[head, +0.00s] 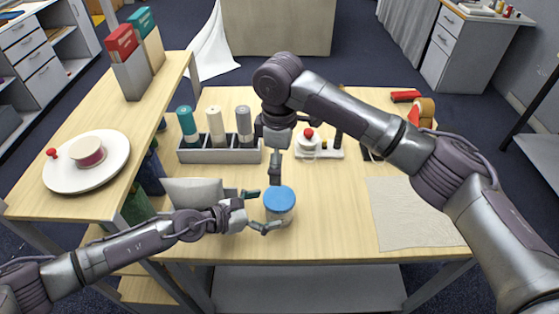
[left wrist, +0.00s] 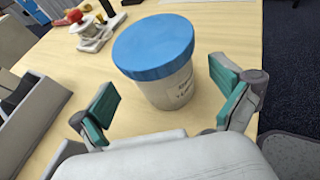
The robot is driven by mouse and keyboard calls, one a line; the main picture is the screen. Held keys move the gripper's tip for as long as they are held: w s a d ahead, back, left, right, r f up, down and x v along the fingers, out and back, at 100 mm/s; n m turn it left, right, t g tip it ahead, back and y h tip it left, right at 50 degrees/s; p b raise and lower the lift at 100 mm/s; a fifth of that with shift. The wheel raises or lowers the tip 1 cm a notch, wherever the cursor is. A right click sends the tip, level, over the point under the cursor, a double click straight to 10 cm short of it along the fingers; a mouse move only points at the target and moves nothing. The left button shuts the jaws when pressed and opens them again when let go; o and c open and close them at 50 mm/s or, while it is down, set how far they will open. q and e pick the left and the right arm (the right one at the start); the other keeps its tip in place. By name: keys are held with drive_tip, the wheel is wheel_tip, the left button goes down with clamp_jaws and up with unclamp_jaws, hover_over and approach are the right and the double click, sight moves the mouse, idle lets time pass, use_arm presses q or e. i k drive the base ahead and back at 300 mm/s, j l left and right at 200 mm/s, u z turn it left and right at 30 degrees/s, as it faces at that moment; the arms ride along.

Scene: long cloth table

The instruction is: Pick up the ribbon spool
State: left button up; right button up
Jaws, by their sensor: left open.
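A spool (head: 88,154) with a pinkish-red band and pale top, which looks like the ribbon spool, sits on a white round plate (head: 62,176) on the raised shelf at the left of the head view. My left gripper (head: 260,211) is open low over the table, well to the right of the spool. Its fingers face a white jar with a blue lid (head: 279,199). In the left wrist view the jar (left wrist: 155,62) stands upright just beyond the open fingers (left wrist: 168,104). My right gripper (head: 275,168) points down behind the jar; its jaws show edge-on.
A grey rack (head: 190,155) holds teal, cream and grey cones. A small white device (head: 323,150) with a red knob stands behind the jar. A beige cloth (head: 410,215) lies at right. The shelf (head: 150,103) overhangs the table's left side.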

sight(89, 153)
drive_tip(key=k, duration=1)
